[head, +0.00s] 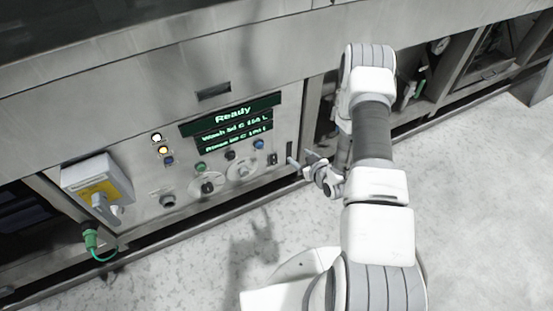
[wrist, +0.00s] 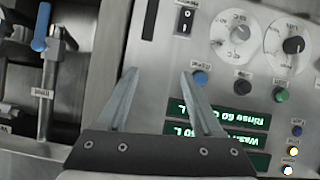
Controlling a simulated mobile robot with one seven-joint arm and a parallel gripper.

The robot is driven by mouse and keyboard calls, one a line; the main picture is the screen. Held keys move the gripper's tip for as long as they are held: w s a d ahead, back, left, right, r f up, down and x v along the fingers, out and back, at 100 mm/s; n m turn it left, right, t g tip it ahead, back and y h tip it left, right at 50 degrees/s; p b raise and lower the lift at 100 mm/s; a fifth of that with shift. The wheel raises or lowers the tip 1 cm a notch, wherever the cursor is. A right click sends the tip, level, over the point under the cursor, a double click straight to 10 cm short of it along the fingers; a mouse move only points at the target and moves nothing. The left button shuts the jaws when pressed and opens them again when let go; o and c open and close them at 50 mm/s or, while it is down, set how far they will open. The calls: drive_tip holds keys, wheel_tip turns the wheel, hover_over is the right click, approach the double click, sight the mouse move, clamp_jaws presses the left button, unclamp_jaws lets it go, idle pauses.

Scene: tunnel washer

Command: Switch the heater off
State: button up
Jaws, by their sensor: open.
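A black rocker switch (wrist: 185,20) with white markings sits on the steel control panel (head: 180,185), near its right edge in the head view (head: 272,159). I cannot read a label that names it as the heater switch. My gripper (wrist: 158,74) is open and empty, its two fingers apart in front of the panel. In the wrist view the rocker lies beyond the right fingertip, with a visible gap. In the head view my gripper (head: 300,160) is at the panel's right edge. Contact with the panel cannot be told. The display (head: 232,115) reads "Ready".
Two round dials (wrist: 236,35) (wrist: 290,45) and several coloured buttons (wrist: 200,78) are close to the rocker. A grey rotary handle on a yellow plate (head: 102,190) is at the panel's left. A blue-handled valve (wrist: 42,25) stands in the recess beside the panel. The floor (head: 190,270) is clear.

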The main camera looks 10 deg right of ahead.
drive_tip(key=s+a+f+t, duration=0.1)
drive_tip(key=s+a+f, duration=0.1)
drive_tip(key=s+f, duration=0.4)
drive_tip(key=y+b, duration=0.1)
drive_tip(key=b, duration=0.4)
approach(274, 158)
drive_tip(key=shift+m+t, duration=0.3)
drive_tip(key=shift+m, duration=0.1)
drive_tip(key=x, duration=0.6)
drive_tip(key=shift+f, duration=0.25)
drive_tip(key=shift+w+a+f, duration=0.2)
drive_tip(key=shift+w, duration=0.5)
